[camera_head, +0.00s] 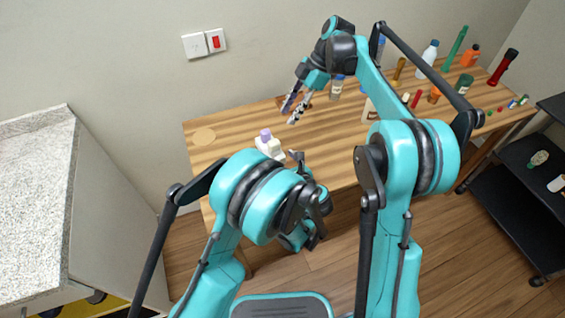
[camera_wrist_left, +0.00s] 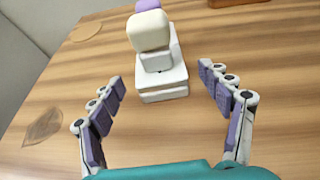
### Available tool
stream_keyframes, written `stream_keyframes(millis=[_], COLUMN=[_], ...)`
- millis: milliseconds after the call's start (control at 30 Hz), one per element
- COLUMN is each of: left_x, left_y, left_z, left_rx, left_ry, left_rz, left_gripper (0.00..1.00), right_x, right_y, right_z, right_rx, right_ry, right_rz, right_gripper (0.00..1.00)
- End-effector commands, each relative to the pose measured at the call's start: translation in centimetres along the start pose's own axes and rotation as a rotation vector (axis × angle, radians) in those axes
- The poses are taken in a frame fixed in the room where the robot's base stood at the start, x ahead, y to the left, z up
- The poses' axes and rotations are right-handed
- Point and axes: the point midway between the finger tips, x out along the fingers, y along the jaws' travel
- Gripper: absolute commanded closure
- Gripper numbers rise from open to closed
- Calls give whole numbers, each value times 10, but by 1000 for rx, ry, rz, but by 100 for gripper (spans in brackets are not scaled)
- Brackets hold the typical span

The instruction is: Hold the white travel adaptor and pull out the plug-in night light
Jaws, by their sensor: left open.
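The white travel adaptor (camera_head: 272,151) stands on the wooden table near its front left. In the left wrist view the adaptor (camera_wrist_left: 165,88) is a white block, with the cream night light (camera_wrist_left: 149,31) rising from it and a purple part at its far end. The cream and purple night light (camera_head: 266,136) also shows in the head view. My left gripper (camera_wrist_left: 161,76) is open, its fingers on either side of the adaptor with gaps, not touching it. My left arm hides most of this gripper in the head view. My right gripper (camera_head: 289,115) is open and empty above the table, behind and right of the adaptor.
A round tan disc (camera_head: 204,137) lies at the table's left end. Several bottles and tubes, including a white bottle (camera_head: 429,55), stand toward the right. A wall switch plate (camera_head: 205,43) is behind. Bare table (camera_head: 325,135) lies right of the adaptor.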

Motion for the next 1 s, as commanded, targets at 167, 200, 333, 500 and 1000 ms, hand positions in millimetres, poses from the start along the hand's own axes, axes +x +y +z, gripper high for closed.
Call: stream_keyframes(millis=[167,200,333,500,1000], left_x=[30,34,46,50,50], left_y=[1,0,0,0,0], left_z=[0,1,1,1,1], left_rx=[1,1,1,3,3], left_ry=[-1,-2,-2,-2,-2], left_rz=[3,1,1,-1,-1], left_gripper=[22,22,22,22,80], right_x=[0,0,0,0,0], right_y=[0,0,0,0,0], right_z=[0,0,0,0,0], right_rx=[0,0,0,0,1], right_ry=[0,0,0,0,0], right_rz=[0,0,0,0,0], right_gripper=[66,66,66,66,55])
